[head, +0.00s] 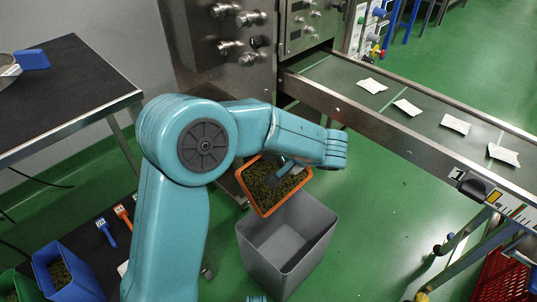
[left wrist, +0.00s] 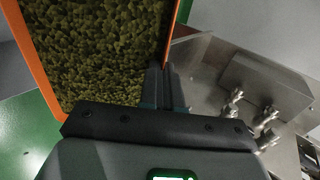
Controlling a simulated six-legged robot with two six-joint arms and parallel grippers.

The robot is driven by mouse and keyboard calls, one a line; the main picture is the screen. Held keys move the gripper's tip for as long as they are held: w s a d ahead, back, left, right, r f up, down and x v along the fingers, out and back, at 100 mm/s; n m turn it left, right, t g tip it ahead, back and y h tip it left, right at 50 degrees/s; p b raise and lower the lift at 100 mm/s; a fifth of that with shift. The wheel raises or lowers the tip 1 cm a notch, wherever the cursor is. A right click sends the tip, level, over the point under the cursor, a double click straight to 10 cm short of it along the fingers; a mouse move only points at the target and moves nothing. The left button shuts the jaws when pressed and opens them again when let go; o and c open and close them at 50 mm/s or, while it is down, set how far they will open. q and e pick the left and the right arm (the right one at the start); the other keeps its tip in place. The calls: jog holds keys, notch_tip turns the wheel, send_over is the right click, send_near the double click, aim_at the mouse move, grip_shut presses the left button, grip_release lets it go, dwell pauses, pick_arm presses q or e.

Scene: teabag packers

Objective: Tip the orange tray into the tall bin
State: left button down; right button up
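The orange tray (head: 262,213) hangs in the air over the back left edge of the tall grey bin (head: 262,262) in the head view. It is tilted and full of green-brown loose leaf, which also fills much of the left wrist view. My left gripper (head: 284,172) is shut on the tray's rim; the wrist view shows its dark fingers (left wrist: 166,88) close together at the orange edge (left wrist: 168,40). The bin stands on the floor with its mouth open; the inside that shows looks empty.
A conveyor (head: 432,118) with several white packets runs along the right beside a steel machine (head: 235,65). A dark table (head: 70,85) stands at the left. A blue bin (head: 82,272) of leaf and a red crate (head: 503,280) sit low. Green floor is clear right of the bin.

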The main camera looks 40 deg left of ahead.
dwell(0.3)
pick_arm(q)
jog(key=shift+d+r+y+b, duration=0.1)
jog(key=shift+d+y+b, duration=0.35)
jog(key=shift+b, duration=0.1)
jog(key=shift+d+r+y+b, duration=0.4)
jog(key=shift+d+y, duration=0.1)
jog(key=shift+y, duration=0.05)
jog(key=shift+s+d+r+t+y+b, duration=0.1)
jog(key=shift+d+r+t+y+b, duration=0.1)
jog(key=shift+d+y+b, duration=0.3)
jog(key=shift+s+d+r+t+y+b, duration=0.1)
jog(key=shift+d+r+y+b, duration=0.1)
jog(key=shift+d+y+b, duration=0.25)
jog(key=shift+d, duration=0.15)
jog(key=shift+d, duration=0.1)
dwell(0.5)
